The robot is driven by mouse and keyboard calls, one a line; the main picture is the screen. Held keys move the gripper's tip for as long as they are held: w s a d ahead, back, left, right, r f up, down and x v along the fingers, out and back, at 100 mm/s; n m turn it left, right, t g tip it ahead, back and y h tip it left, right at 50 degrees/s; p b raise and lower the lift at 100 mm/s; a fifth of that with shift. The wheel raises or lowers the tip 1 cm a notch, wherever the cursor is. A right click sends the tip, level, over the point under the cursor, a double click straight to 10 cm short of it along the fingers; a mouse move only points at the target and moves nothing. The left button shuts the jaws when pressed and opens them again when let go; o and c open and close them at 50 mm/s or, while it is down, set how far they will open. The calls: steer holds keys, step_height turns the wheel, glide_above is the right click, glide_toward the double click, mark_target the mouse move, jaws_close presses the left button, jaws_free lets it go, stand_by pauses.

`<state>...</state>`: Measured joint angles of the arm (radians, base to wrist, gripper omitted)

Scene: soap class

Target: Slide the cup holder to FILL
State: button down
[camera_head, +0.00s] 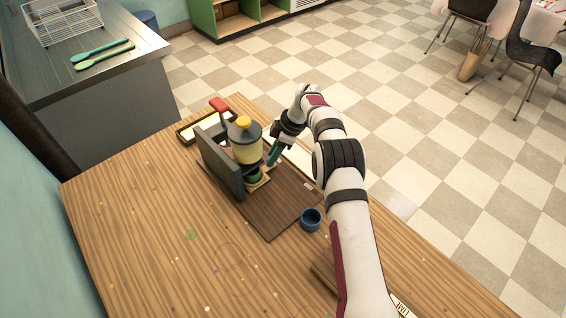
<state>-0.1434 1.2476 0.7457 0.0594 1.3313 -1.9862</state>
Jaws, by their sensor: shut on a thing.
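A soap dispenser (246,150) with a pale yellow body, grey lid and yellow knob is mounted on a dark upright board (219,166) on the wooden table. Below its spout, a light wooden cup holder (261,184) shows, with a small green cup (253,174) in it. My gripper (273,155) reaches down from the right, close beside the dispenser and the holder. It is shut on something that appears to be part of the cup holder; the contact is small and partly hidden. The FILL mark cannot be read here.
A blue cup (311,220) stands at the right corner of the dark base board (272,222). The table's (150,235) left and front are mostly clear.

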steer(key=shift+w+a, duration=0.1)
steer(key=shift+w, duration=0.05)
steer(key=c, duration=0.6)
jaws_free()
steer(key=v, duration=1.5)
steer(key=shift+r, duration=0.35)
